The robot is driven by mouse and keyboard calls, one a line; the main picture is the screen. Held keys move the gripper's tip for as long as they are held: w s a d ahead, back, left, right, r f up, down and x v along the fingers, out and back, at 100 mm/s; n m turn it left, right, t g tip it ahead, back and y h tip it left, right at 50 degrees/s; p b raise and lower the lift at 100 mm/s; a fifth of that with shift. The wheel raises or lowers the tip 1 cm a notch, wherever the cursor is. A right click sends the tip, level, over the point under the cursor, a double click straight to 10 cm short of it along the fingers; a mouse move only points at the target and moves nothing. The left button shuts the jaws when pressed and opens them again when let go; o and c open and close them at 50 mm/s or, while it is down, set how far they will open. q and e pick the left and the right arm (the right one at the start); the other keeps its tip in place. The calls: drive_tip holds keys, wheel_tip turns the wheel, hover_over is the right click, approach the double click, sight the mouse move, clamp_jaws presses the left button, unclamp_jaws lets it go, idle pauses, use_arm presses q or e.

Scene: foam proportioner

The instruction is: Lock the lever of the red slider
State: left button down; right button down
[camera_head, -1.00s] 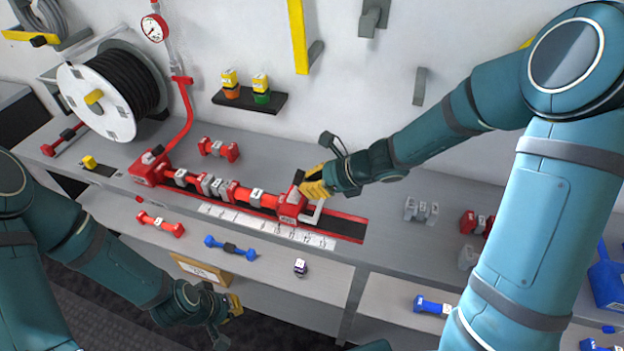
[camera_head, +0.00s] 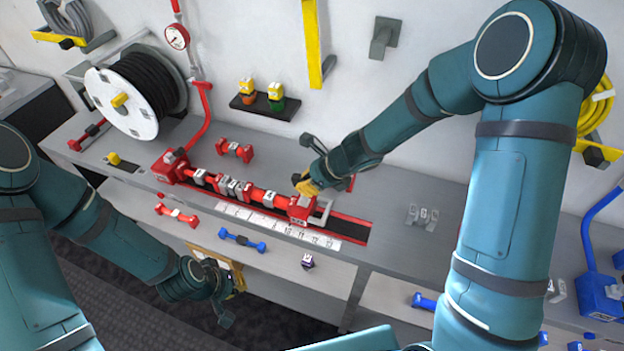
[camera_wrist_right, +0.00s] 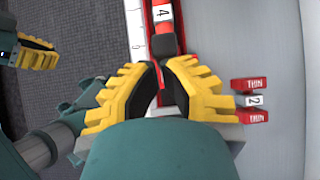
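The red slider (camera_head: 300,208) sits on the black-and-red rail at the right end of a row of red and grey parts, with a pale handle frame on its right. My right gripper (camera_head: 308,187) is directly over and behind it, hiding its lever. In the right wrist view, the right gripper's yellow fingertips (camera_wrist_right: 157,68) are close together, with a thin red edge showing between them. They look shut, and no clear hold on a part shows. My left gripper (camera_head: 238,279) hangs low in front of the bench, away from the slider; its finger gap is unclear.
A number strip (camera_head: 275,222) runs along the rail's front. A loose red dumbbell-shaped part (camera_head: 235,150) lies behind the rail. A grey part (camera_head: 422,215) stands to the right. A hose reel (camera_head: 130,98) is at the left. The bench right of the rail is fairly clear.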

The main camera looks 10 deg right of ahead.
sight(296, 178)
drive_tip(key=shift+w+a+f, duration=0.1)
drive_tip(key=shift+w+a, duration=0.35)
drive_tip(key=shift+a, duration=0.25)
drive_tip(key=shift+w+a, duration=0.45)
drive_tip(key=shift+a, duration=0.25)
drive_tip(key=shift+w+a+f, duration=0.4)
drive_tip(key=shift+w+a, duration=0.15)
drive_tip(key=shift+a, duration=0.35)
drive_tip(key=p+v, duration=0.3)
drive_tip(key=v, duration=0.1)
drive_tip(key=shift+r+p, duration=0.3)
drive_tip(key=shift+r, duration=0.05)
wheel_tip(296, 178, up, 9)
drive_tip(key=shift+w+a+p, duration=0.3)
drive_tip(key=shift+a+p, duration=0.05)
drive_tip(key=shift+p, duration=0.1)
